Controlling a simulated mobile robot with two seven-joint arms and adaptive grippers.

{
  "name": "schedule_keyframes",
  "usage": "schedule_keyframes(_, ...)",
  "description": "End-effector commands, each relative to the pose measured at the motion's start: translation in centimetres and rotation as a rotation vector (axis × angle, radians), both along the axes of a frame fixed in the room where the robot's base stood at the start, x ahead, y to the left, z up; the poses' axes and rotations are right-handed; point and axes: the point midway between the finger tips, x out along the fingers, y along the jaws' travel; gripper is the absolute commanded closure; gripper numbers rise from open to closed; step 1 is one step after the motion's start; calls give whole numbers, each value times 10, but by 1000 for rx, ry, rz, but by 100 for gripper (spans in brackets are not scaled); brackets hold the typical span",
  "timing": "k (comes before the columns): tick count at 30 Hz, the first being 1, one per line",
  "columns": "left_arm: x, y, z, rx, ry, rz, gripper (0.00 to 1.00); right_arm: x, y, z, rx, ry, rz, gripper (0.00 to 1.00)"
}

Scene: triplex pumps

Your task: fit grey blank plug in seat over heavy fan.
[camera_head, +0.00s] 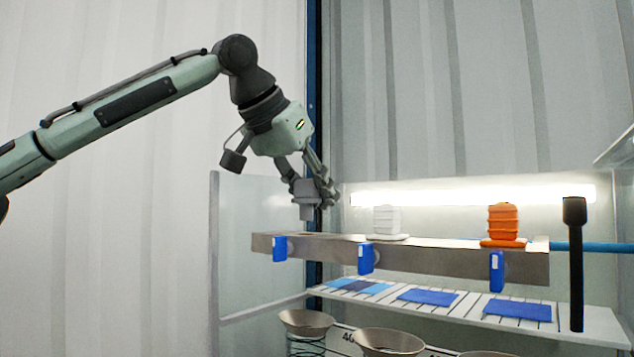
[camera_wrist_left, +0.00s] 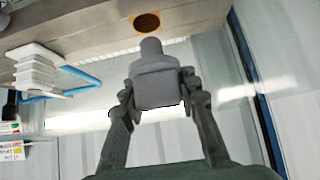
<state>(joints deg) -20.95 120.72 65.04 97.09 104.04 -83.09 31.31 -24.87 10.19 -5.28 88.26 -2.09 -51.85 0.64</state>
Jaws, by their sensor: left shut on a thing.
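My left gripper (camera_head: 318,188) is shut on the grey blank plug (camera_head: 304,196) and holds it above the left end of the metal beam (camera_head: 450,258). In the left wrist view, the plug (camera_wrist_left: 155,82) sits between the fingers (camera_wrist_left: 156,102), its narrow rounded end toward the beam. A round dark seat hole (camera_wrist_left: 147,22) with a brownish rim lies just beyond that end, and a gap shows between them. In the head view the hole is barely visible. I cannot tell which thing is the heavy fan. My right gripper is not in view.
A white ribbed plug (camera_head: 385,222) and an orange ribbed plug (camera_head: 503,224) stand on the beam to the right. Blue tabs (camera_head: 366,258) hang on its front. Below are a shelf with blue panels (camera_head: 428,297) and metal bowls (camera_head: 388,342). A black post (camera_head: 575,265) stands right.

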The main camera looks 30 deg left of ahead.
Motion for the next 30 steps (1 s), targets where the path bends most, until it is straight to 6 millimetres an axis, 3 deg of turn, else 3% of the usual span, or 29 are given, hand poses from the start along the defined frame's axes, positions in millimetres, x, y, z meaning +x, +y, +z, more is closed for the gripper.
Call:
schedule_keyframes(7,0,0,-9,0,-1,0,100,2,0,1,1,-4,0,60)
schedule_keyframes(30,-1,0,-9,-2,-5,-6,100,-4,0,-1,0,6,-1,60)
